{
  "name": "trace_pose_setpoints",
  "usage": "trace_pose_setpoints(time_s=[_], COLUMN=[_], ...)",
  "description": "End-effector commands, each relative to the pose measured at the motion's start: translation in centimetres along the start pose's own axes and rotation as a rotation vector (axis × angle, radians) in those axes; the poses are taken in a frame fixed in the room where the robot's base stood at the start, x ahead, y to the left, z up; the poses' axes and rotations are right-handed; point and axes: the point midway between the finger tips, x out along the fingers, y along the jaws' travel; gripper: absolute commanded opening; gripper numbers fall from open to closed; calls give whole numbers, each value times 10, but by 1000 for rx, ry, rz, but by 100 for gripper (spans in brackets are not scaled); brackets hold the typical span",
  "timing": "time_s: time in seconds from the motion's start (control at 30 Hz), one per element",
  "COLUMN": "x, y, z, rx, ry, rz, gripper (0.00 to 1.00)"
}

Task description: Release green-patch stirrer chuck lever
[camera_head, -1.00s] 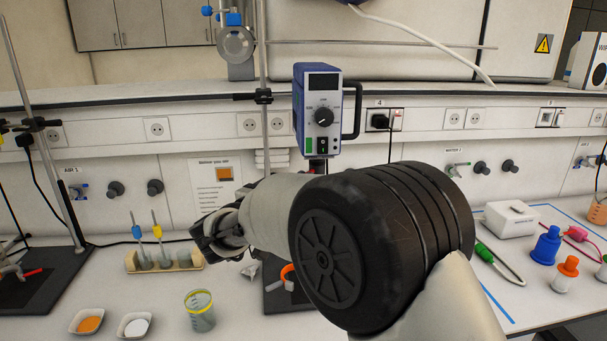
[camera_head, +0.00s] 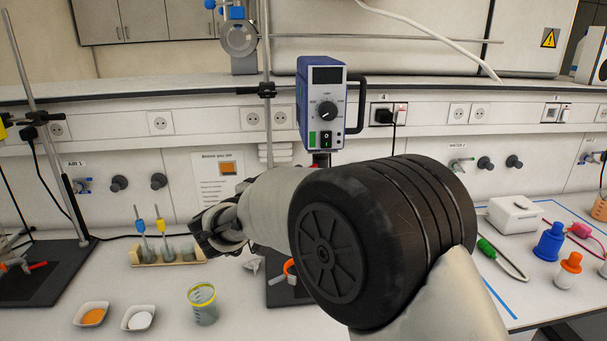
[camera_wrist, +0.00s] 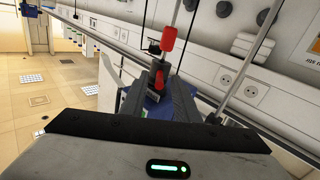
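The overhead stirrer (camera_head: 320,105) is a blue and white box with a black knob and a green patch (camera_head: 312,138) low on its front. Its red-marked chuck (camera_head: 320,160) shows just below, partly hidden by my arm. I cannot tell which red part is the lever. My gripper (camera_wrist: 159,82) has its dark fingers apart around this area; contact is unclear. In the head view my gripper (camera_head: 213,232) points left.
A rack with stirrer-like rods (camera_head: 168,255), a beaker (camera_head: 202,305) and two powder dishes (camera_head: 93,314) stand at the left front. An orange clip (camera_head: 290,270) is beside my arm. Blue and orange bottles (camera_head: 550,243) stand at the right. A stand rod (camera_head: 267,60) rises beside the stirrer.

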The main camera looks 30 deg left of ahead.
Motion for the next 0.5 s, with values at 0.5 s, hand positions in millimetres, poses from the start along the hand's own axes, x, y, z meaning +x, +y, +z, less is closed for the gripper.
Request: trace_pose_setpoints(time_s=[0.5], x=[-119], y=[-1], z=[1], rx=[1], ry=[1], rz=[-5], gripper=[28])
